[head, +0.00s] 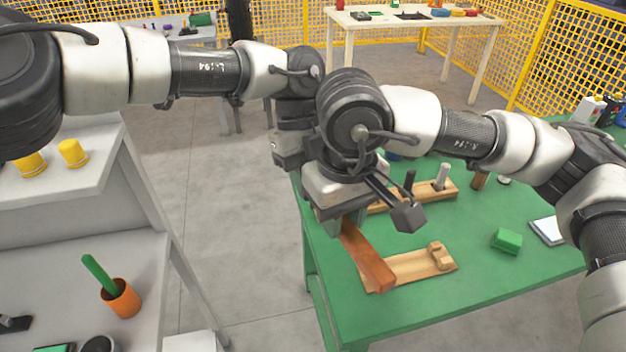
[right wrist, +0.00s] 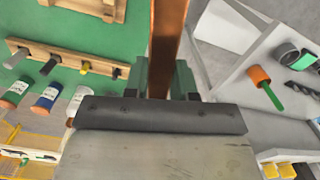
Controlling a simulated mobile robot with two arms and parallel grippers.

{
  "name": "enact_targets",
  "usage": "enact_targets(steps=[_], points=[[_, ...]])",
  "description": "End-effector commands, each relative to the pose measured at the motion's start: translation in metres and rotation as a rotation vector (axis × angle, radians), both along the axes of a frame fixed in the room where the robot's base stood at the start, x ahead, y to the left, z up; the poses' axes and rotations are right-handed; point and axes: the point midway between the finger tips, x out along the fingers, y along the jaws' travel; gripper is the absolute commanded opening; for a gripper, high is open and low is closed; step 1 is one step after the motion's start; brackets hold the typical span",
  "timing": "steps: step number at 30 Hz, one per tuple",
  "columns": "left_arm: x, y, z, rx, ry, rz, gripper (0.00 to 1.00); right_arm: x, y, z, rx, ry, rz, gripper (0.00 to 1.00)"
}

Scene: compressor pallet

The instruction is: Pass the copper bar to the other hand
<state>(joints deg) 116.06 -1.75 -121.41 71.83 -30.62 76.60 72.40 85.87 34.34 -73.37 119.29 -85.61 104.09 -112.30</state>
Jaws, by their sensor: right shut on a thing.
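The copper bar (head: 368,258) is a long reddish-brown bar. In the head view it slants down and right from my right gripper (head: 350,212), above the green table. My right gripper is shut on it; in the right wrist view the bar (right wrist: 168,40) runs up from between the fingers (right wrist: 165,85). My left arm comes in from the left and meets the right hand at the centre. My left gripper (head: 287,152) is close beside and partly behind the right one. Its fingers are hidden, so I cannot tell whether it touches the bar.
Below the bar, a wooden holder (head: 435,264) lies on the green table (head: 470,305). A wooden rack (head: 425,196) with upright pegs stands behind it, and a green block (head: 507,240) to the right. A grey bench (head: 140,250) with an orange cup (head: 122,299) stands left, across open floor.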

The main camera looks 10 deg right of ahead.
Motion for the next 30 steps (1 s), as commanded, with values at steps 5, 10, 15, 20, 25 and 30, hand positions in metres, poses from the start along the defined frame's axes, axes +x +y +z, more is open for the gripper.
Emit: enact_targets(steps=[5, 10, 15, 20, 25, 30], points=[[0.000, 0.003, 0.000, 0.008, 0.005, 0.001, 0.00, 0.003, -0.004, 0.000, -0.009, -0.003, -0.020, 0.00], [0.000, 0.002, 0.001, 0.006, 0.005, 0.000, 0.00, 0.003, -0.004, 0.000, -0.009, -0.003, -0.020, 0.48], [0.000, 0.002, 0.001, 0.006, 0.004, 0.000, 0.00, 0.002, -0.003, 0.000, -0.008, -0.002, -0.016, 0.56], [0.000, 0.002, 0.001, 0.004, 0.004, 0.000, 0.00, 0.002, -0.003, 0.001, -0.007, -0.002, -0.015, 0.56], [0.000, 0.002, 0.001, 0.004, 0.003, 0.000, 0.00, 0.003, -0.002, 0.016, -0.005, -0.006, -0.015, 0.56], [0.000, 0.001, 0.001, 0.004, 0.003, 0.000, 0.00, 0.003, -0.002, 0.051, -0.006, -0.006, -0.015, 0.56]])
